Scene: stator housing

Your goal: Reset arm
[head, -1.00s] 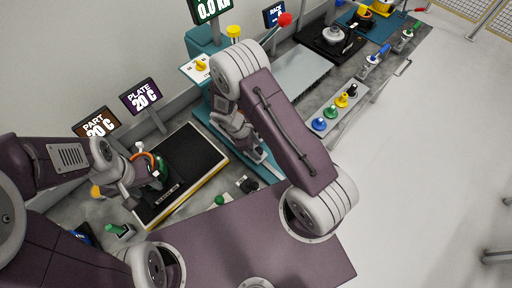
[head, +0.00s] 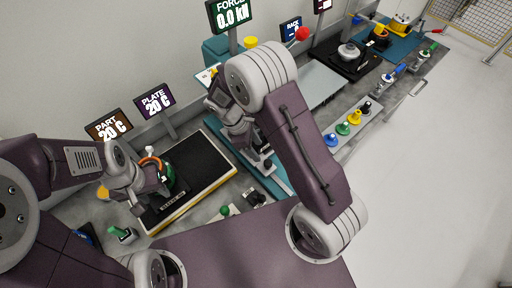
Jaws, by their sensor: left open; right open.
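My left gripper (head: 160,190) is at the left end of the black plate (head: 205,165), beside a dark green part with an orange ring (head: 150,160). The gripper partly hides that part, and I cannot tell whether they touch. My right gripper (head: 258,152) hangs over the teal press base (head: 278,180), right of the black plate. Its fingers are small and partly hidden by my own arm, and I see nothing held in it.
Screens for part (head: 109,126), plate (head: 154,101) and force (head: 232,12) stand along the wall. A rack of coloured knobs (head: 350,128) and a grey metal plate (head: 318,82) lie to the right. Farther right are a black fixture (head: 347,56) and a blue mat (head: 398,42). The floor is clear.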

